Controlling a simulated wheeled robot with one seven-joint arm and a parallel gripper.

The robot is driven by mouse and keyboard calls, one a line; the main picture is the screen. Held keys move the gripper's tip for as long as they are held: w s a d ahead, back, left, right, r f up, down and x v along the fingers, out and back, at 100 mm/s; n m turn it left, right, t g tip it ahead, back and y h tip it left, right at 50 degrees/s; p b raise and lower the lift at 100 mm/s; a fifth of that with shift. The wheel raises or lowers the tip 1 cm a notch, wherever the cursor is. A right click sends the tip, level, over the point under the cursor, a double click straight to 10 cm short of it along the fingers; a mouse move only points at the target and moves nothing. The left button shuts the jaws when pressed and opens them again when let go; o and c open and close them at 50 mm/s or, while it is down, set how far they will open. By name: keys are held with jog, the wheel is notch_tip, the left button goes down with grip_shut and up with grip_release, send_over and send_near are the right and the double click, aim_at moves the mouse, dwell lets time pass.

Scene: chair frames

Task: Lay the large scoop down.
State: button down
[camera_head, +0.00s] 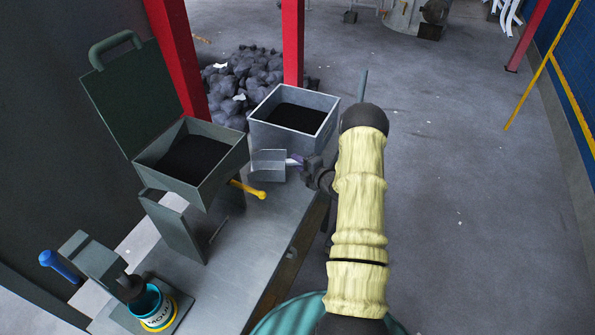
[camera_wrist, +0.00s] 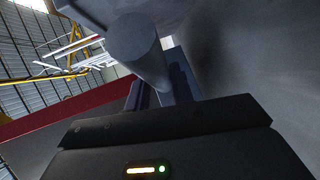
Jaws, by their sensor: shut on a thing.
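My arm hides part of the area to the right of the handle.
The metal bench (camera_head: 245,250) has bare room in its middle. On or beside it are the dark-filled grey bin (camera_head: 262,138), a lidded green box (camera_head: 215,172), a yellow-handled tool (camera_head: 248,189), a blue-handled tool (camera_head: 60,267) and a round tin (camera_head: 158,312). A red post (camera_head: 293,45) stands behind.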

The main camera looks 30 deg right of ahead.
jog(key=shift+f+p, duration=0.45)
jog(key=shift+f, duration=1.6)
jog(key=shift+f, duration=0.1)
jog(key=c, duration=1.2)
grip_release()
jog(key=b+v, duration=0.2)
jog(key=v, duration=1)
jog(key=shift+a, duration=0.1)
